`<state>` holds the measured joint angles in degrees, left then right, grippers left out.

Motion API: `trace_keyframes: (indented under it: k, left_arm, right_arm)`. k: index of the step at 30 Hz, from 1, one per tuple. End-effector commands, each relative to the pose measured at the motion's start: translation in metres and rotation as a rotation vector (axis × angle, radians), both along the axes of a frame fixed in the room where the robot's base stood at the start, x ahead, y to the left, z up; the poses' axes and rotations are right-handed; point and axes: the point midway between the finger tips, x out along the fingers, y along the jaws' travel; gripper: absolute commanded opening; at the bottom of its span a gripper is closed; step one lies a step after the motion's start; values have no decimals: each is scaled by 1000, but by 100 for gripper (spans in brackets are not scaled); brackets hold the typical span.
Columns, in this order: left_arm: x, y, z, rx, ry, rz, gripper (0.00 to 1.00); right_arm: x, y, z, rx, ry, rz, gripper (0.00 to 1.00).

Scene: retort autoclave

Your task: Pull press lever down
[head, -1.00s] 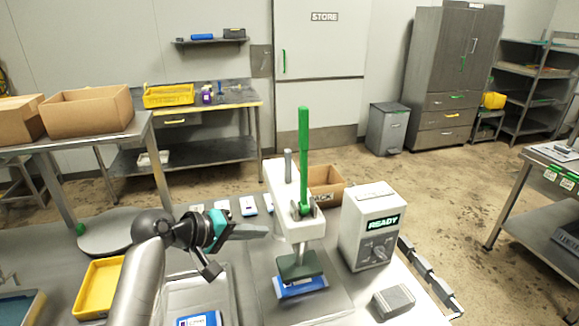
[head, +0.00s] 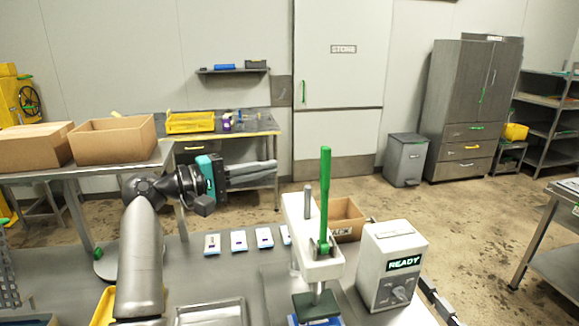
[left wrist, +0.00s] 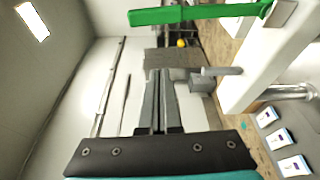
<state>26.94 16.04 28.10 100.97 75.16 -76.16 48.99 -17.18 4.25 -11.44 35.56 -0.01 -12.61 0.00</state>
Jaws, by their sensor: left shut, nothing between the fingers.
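The press (head: 318,262) is a white body on the bench with a green lever (head: 325,195) standing upright. Its dark press pad (head: 316,305) is over a blue item (head: 305,321), partly cut off by the frame's bottom. My left gripper (head: 275,169) is shut and empty, left of the lever at about the height of its upper part, and apart from it. In the left wrist view the fingers (left wrist: 161,74) lie together, with the green lever (left wrist: 195,14) along the top and the white press body (left wrist: 268,60) at the right. My right gripper is not in view.
A control box (head: 390,266) reading READY stands right of the press. A cardboard box (head: 345,217) is behind it. Several small white-and-blue packs (head: 238,240) lie in a row left of the press. A metal tray (head: 210,314) is at the front.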

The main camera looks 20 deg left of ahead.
Motion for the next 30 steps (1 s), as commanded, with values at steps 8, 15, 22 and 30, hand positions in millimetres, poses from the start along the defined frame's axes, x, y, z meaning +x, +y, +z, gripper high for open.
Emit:
trace_keyframes:
  k: [8,15,22,30]
  left_arm:
    - [41,-33,2,-4,-1,-4,0]
    - [72,-62,0,0,0,-2,0]
    - [50,-74,1,1,0,-2,0]
    - [40,-79,1,1,0,0,0]
  right_arm:
    - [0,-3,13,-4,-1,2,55]
    - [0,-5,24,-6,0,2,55]
    - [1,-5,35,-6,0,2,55]
    - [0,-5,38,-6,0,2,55]
